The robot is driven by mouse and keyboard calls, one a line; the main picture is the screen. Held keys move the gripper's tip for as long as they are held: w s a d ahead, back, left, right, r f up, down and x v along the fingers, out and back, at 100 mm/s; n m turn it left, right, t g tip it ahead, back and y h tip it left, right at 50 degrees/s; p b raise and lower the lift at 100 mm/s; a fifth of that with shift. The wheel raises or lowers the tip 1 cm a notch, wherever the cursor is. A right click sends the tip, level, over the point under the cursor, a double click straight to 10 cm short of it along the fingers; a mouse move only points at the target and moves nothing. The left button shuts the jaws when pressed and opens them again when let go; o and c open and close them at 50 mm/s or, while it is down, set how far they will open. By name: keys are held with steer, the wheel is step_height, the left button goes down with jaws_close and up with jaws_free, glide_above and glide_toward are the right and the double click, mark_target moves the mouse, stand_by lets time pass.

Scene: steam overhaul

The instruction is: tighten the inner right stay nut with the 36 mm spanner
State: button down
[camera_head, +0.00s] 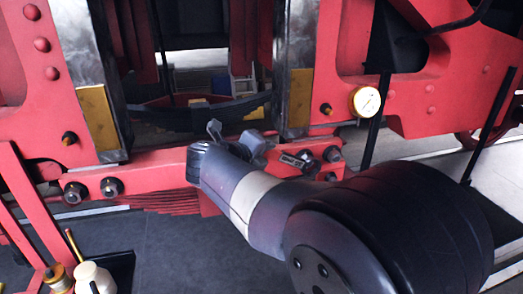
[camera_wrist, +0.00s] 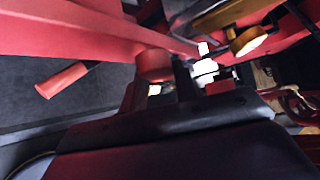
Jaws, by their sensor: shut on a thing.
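The red stay beam (camera_head: 155,170) runs across the head view below the two uprights. At its right end are a dark outer nut (camera_head: 332,154) and an inner nut (camera_head: 306,156), which is partly covered. My gripper (camera_head: 237,138) is in front of the beam, left of these nuts. It is shut on a grey metal tool, which looks like the spanner (camera_head: 291,160); its visible end lies at the inner right nut. I cannot tell whether its jaw is around the nut or beside it. In the wrist view my gripper (camera_wrist: 188,78) is dark, and the grip is unclear.
Two more nuts (camera_head: 93,189) sit at the beam's left end. A white container (camera_head: 94,278) stands at lower left. A red-handled object (camera_wrist: 65,80) shows in the wrist view. Dark floor lies below the beam.

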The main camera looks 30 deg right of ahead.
steer(key=shift+s+a+r, duration=0.1)
steer(key=shift+s+a, duration=0.05)
steer(key=shift+s, duration=0.5)
steer(key=shift+s+a, duration=0.15)
steer(key=shift+s, duration=0.45)
